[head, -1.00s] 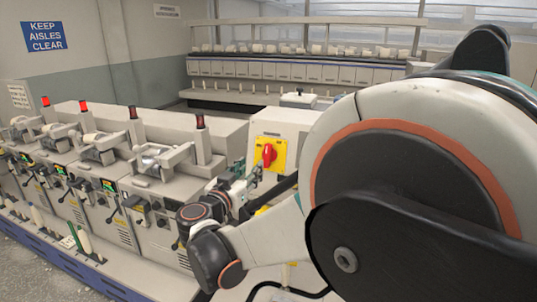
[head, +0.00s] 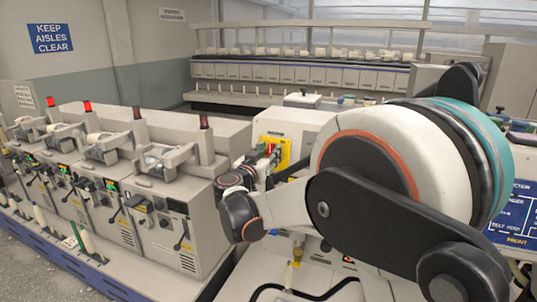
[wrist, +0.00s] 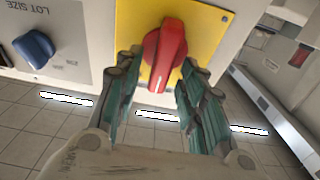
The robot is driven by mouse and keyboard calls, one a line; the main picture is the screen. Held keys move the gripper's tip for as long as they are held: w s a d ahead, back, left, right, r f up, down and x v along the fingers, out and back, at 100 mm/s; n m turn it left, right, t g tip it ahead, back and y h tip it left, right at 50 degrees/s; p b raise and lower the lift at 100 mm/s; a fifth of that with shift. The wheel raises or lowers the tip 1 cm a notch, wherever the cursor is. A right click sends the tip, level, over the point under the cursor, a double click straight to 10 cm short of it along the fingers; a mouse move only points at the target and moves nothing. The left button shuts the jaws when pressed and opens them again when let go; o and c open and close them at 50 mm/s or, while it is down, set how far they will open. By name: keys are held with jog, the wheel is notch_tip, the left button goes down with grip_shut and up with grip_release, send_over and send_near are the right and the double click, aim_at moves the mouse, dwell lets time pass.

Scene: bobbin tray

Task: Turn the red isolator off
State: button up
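The red isolator (wrist: 165,55) is a rotary handle on a yellow plate (wrist: 205,30). In the wrist view its long handle runs nearly up and down, tilted slightly. In the head view the isolator (head: 272,149) sits on the front of a pale cabinet, partly hidden by my gripper (head: 263,166). In the wrist view my gripper (wrist: 160,78) is open, with one green-grey finger on each side of the handle's lower end. Gaps seem to show between the fingers and the handle; I cannot tell whether either touches it.
A blue knob (wrist: 34,48) beside a "LOT SIZE" label is left of the yellow plate in the wrist view. Another red part (wrist: 299,56) shows at right. A row of winding machines (head: 150,185) stands left of the cabinet (head: 303,122).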

jog(key=shift+c, duration=0.6)
grip_shut()
jog(key=shift+n, duration=0.3)
jog(key=n+y, duration=0.1)
jog(key=n, duration=0.4)
jog(key=shift+a+y, duration=0.2)
jog(key=shift+y, duration=0.2)
jog(key=n, duration=0.2)
jog(key=n+y, duration=0.1)
jog(key=n, duration=0.2)
jog(key=shift+w+a+f+n, duration=0.1)
jog(key=shift+a+n, duration=0.1)
jog(key=shift+n, duration=0.1)
jog(key=shift+a+f+n+g+y+p, duration=0.15)
jog(key=shift+n+g+y+p, duration=0.15)
jog(key=shift+n, duration=1.2)
jog(key=shift+f+n+g+y+p, duration=0.15)
jog(key=shift+n+g+y+p, duration=0.15)
jog(key=shift+n, duration=1.2)
jog(key=shift+a+f+n+g+y+p, duration=0.15)
jog(key=shift+n+g+y+p, duration=0.15)
jog(key=shift+n, duration=1.2)
jog(key=shift+d, duration=0.1)
